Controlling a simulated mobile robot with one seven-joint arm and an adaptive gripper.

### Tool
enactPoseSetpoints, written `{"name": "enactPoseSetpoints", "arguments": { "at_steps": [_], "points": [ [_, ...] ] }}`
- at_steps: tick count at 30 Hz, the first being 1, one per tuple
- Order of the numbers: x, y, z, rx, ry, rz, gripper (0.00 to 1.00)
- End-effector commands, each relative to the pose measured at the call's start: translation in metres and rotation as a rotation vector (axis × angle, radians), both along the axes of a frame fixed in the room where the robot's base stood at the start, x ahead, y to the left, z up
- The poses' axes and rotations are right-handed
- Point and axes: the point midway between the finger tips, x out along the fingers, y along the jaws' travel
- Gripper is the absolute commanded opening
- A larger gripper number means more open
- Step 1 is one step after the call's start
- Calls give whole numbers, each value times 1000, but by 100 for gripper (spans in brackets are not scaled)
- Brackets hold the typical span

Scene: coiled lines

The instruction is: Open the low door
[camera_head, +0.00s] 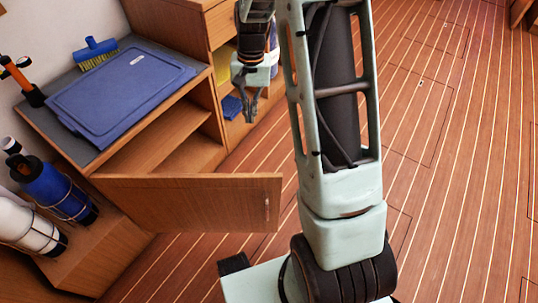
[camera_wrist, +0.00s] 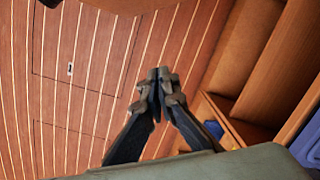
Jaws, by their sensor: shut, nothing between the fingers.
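The low door (camera_head: 190,202) is a wooden panel that stands swung wide open from the low cabinet (camera_head: 205,110). A small handle (camera_head: 267,208) shows near its free end. The cabinet's inside and a shelf (camera_head: 160,138) are in plain view behind it. My gripper (camera_head: 250,113) points down in the head view, behind the door and apart from it, near the cabinet's right side. In the wrist view my gripper (camera_wrist: 159,76) has its fingertips together with nothing between them. I cannot make out the door for sure in the wrist view.
A blue lid or board (camera_head: 120,90) and a blue brush (camera_head: 96,54) lie on the cabinet top. Blue and white cylinders (camera_head: 55,190) stand at the left. A blue item (camera_head: 232,107) sits in an open compartment. The striped wooden floor (camera_head: 455,150) is clear at right.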

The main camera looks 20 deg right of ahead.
Motion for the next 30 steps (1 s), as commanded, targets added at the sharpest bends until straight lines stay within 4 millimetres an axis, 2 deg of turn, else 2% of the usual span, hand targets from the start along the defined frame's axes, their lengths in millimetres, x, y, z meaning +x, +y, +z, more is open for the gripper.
{"name": "enactPoseSetpoints", "arguments": {
  "at_steps": [1,3,6,11,14,25,30],
  "points": [
    [-16,0,-9,0,53,5,0],
    [-33,0,-16,-1,111,10,0],
    [-47,0,-22,-4,156,15,0],
    [-54,1,-34,-5,172,18,0],
    [-58,2,-50,-5,172,18,0],
    [-75,8,-127,-5,171,17,0],
    [-97,16,-121,-5,166,17,0]
  ]
}}
